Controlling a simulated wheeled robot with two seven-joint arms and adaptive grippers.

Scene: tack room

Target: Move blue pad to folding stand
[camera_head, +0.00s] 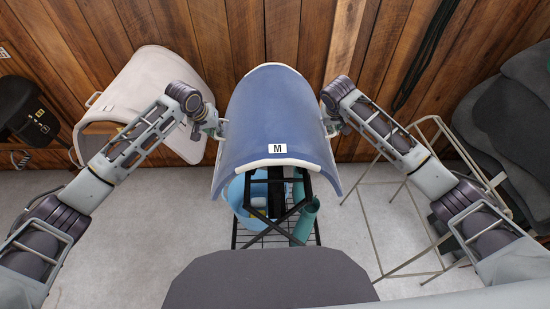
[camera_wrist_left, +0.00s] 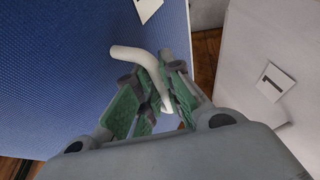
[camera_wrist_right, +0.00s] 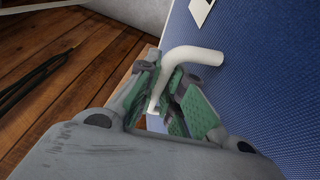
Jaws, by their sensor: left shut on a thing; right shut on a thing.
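The blue pad (camera_head: 270,110), arched with white edge trim and an "M" label, is in the middle of the head view. My left gripper (camera_head: 218,128) is shut on the white handle (camera_wrist_left: 127,53) on its left side. My right gripper (camera_head: 333,127) is shut on the matching white handle (camera_wrist_right: 197,54) on its right side. A black stand with crossed legs (camera_head: 290,213) shows below the pad's front edge. I cannot tell whether the pad touches it. A thin beige metal frame stand (camera_head: 405,181) is at the right, partly behind my right arm.
A pale arched pad (camera_head: 137,82) stands at the left, close to my left arm. A light blue bucket (camera_head: 236,194) and a green roll (camera_head: 305,212) are under the blue pad. Dark grey padded items (camera_head: 515,110) are at the far right. A wooden wall (camera_head: 300,30) is behind.

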